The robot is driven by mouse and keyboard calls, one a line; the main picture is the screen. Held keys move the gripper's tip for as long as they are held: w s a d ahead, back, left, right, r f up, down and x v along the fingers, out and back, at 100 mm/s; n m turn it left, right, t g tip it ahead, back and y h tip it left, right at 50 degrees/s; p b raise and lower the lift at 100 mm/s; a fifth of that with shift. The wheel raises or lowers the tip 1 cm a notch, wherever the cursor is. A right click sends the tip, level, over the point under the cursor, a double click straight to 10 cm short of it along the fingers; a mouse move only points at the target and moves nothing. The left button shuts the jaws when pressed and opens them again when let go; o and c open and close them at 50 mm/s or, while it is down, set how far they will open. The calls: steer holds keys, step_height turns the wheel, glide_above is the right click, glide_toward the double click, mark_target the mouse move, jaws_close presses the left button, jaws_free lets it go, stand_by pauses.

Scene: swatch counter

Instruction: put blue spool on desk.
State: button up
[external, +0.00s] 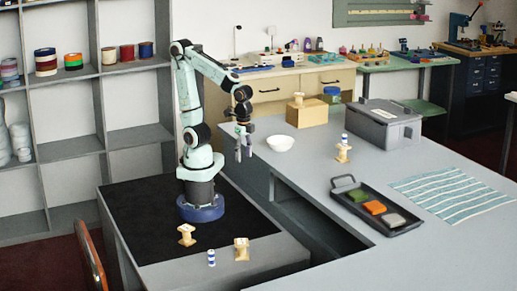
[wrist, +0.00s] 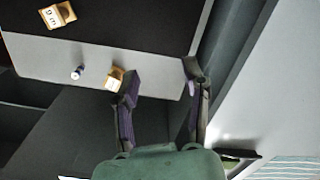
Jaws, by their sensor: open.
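A small blue-and-white spool (external: 211,257) stands upright on the grey strip in front of the black mat, between two wooden stands. It also shows in the wrist view (wrist: 78,72), small, left of my fingers. A second blue-and-white spool (external: 344,138) sits on top of a wooden stand (external: 342,153) on the grey desk (external: 330,185).
Wooden stands (external: 186,235) (external: 241,249) flank the front spool. A white bowl (external: 280,143), a dark tray (external: 376,206) with coloured swatches, a grey box (external: 383,124), a wooden block (external: 307,113) and a striped cloth (external: 452,193) occupy the desk. Its front part is clear.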

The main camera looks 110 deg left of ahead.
steer(key=s+a+n, duration=0.5)
steer(key=shift+a+r+y, duration=0.3)
steer(key=shift+a+r, duration=0.05)
